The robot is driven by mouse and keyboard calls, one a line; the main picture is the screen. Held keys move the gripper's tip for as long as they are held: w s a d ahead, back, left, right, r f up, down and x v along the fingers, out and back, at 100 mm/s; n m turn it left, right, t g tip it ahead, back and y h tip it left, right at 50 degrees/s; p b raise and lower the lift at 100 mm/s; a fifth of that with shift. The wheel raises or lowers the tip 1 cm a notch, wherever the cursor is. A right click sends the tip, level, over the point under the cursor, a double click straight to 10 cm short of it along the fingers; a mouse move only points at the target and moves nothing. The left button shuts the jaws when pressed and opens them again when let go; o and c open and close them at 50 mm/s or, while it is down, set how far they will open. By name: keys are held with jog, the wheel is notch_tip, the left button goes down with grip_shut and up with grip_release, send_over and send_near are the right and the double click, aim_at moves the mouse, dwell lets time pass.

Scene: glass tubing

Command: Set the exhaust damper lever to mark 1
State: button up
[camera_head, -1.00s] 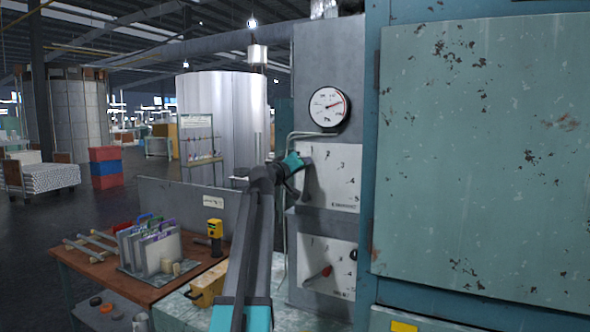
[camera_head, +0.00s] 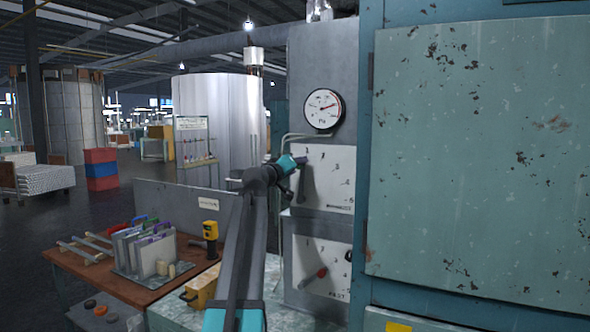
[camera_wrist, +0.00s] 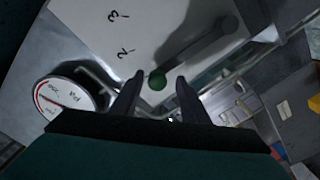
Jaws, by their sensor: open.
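The knob end points away from the 3, past the 2. A mark 1 is not visible there. My gripper (camera_wrist: 160,78) is open, with one fingertip on either side of the knob; contact cannot be told. In the head view my gripper (camera_head: 302,161) is at the upper left of the upper white plate (camera_head: 331,186) and hides the knob. The exhaust damper name cannot be read.
A round pressure gauge (camera_head: 323,108) sits above the plate, with a thin pipe beside it. A large teal cabinet (camera_head: 480,150) stands at right. A cluttered wooden table (camera_head: 130,285) is at left.

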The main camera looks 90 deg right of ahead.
jog(key=shift+w+a, duration=0.1)
jog(key=b+v, duration=0.4)
jog(key=v, duration=0.9)
jog(key=shift+a, duration=0.3)
jog(key=shift+w, duration=0.1)
